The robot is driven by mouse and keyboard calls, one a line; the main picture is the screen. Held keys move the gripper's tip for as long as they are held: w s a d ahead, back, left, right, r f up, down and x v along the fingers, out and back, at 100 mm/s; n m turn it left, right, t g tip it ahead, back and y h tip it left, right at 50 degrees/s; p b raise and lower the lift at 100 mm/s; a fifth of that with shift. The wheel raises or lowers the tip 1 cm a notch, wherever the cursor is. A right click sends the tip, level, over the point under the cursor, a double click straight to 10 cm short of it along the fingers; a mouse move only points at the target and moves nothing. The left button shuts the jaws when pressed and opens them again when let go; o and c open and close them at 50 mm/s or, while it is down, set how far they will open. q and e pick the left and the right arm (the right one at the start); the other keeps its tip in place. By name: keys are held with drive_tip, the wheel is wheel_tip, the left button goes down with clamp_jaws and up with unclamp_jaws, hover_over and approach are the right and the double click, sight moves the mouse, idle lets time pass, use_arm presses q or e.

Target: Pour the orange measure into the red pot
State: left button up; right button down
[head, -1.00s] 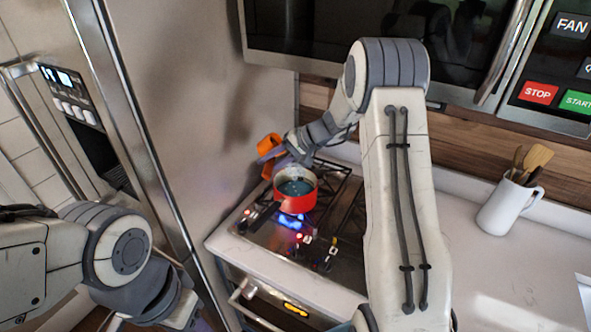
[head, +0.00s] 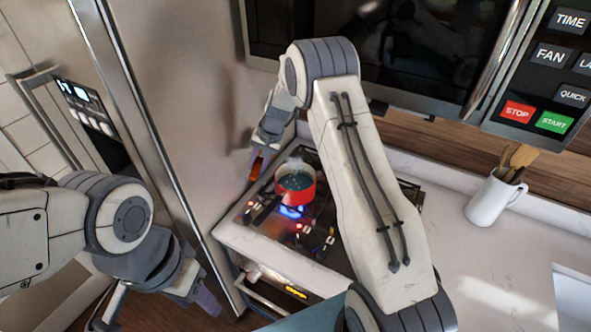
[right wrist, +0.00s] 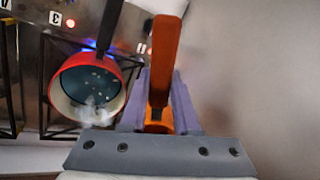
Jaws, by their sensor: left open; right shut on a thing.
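The red pot (head: 308,195) stands on the cooktop over a blue flame. It holds dark bluish liquid with pale specks, and steam rises from it. It also shows in the right wrist view (right wrist: 120,104), at the left. My right gripper (right wrist: 160,98) is shut on the orange measure (right wrist: 166,48). In the head view the measure (head: 257,168) is small and partly covered by my right gripper (head: 258,155), left of the pot and apart from it. I cannot see inside the measure. My left gripper (head: 158,306) is open and empty at the lower left.
The cooktop (head: 322,240) has lit red indicators. A tall steel panel (head: 190,110) stands close to the left of the measure. A microwave (head: 400,60) hangs above. A white mug (head: 488,203) with wooden utensils stands on the counter at right. The counter (head: 470,255) is mostly clear.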

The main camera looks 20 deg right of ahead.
drive_tip(key=a+h, duration=0.1)
drive_tip(key=w+a+r+g+h, duration=0.2)
drive_tip(key=shift+h, duration=0.3)
idle(0.6)
drive_tip(key=shift+f, duration=0.1)
